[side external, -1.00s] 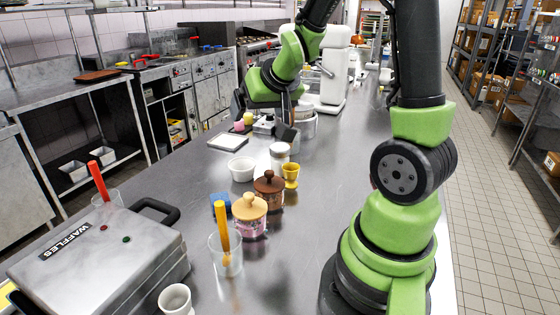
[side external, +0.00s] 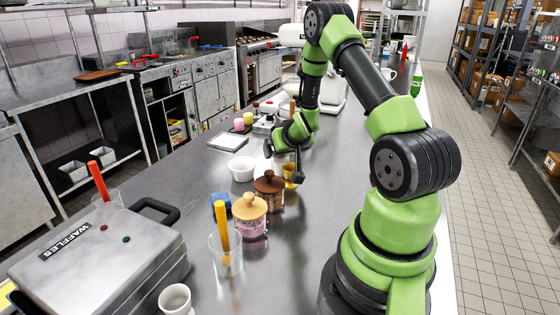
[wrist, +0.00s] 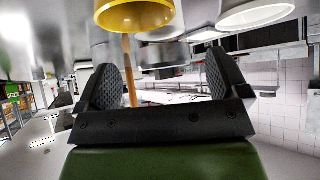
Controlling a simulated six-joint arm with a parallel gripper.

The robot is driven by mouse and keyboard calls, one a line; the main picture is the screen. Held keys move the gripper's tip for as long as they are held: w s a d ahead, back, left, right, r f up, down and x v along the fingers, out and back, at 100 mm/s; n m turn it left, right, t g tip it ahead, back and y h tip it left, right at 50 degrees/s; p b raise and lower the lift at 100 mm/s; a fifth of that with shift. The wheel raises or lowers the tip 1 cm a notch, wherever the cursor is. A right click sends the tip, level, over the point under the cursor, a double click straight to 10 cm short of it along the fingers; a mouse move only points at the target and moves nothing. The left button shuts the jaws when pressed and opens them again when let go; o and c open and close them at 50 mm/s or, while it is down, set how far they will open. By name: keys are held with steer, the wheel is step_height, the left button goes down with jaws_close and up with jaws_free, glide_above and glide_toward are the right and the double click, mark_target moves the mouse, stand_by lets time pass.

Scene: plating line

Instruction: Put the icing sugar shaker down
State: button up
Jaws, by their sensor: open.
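My gripper (side external: 285,165) is open, low over the counter beside the yellow cup (side external: 291,174). In the wrist view its two dark fingers (wrist: 157,80) stand wide apart with nothing clearly gripped between them. I cannot pick out the icing sugar shaker for certain now. The spot where a pale shaker-like container stood earlier is covered by my gripper in the side view. The wrist view, which looks upside down, shows the yellow cup (wrist: 135,14) and a white bowl (wrist: 256,12) at the top, and a thin wooden stick (wrist: 128,70) beyond the fingers.
Near my gripper stand a white bowl (side external: 241,168), a brown lidded jar (side external: 268,190) and a pink jar with a wooden lid (side external: 250,214). A waffle iron (side external: 100,260) fills the front left. The counter right of the jars is clear.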

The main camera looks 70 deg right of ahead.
steer(key=shift+x, duration=2.35)
steer(key=shift+a, duration=0.15)
steer(key=c, duration=1.2)
